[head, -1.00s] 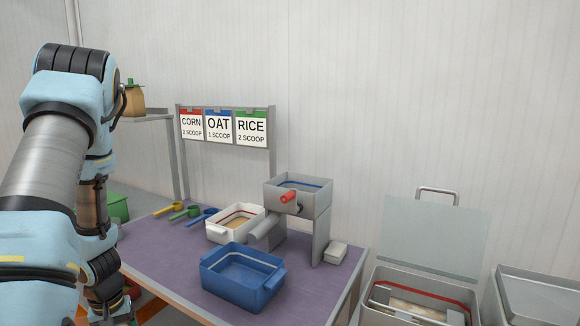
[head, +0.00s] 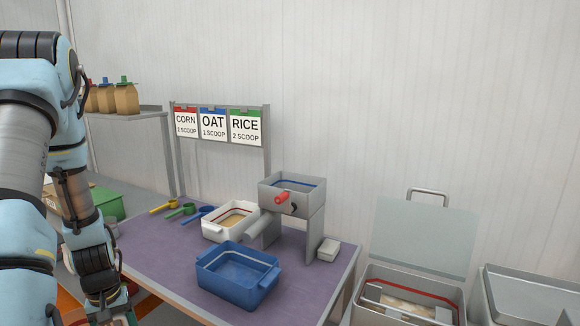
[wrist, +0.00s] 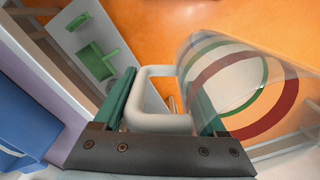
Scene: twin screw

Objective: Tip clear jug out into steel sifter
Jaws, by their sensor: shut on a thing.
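The clear jug (wrist: 262,85) shows in the wrist view, to the right of my fingers, with a red and a green band around its see-through body. My gripper (wrist: 165,92) is shut on the jug's pale handle (wrist: 165,122), one teal finger on each side. I cannot tell its contents or its exact tilt. The jug is not visible in the head view, where my arm hangs at the far left. The steel sifter (head: 293,201) is a grey open box on legs, with a red crank knob and a chute towards the white tub. My gripper is well left of it.
A white tub (head: 216,234) and a blue tub (head: 229,293) stand on the purple table (head: 165,255). Several coloured scoops (head: 185,209) lie behind them. A sign rack (head: 218,106) stands at the back. A lidded bin (head: 405,275) is at the right. Bags (head: 125,99) sit on a shelf.

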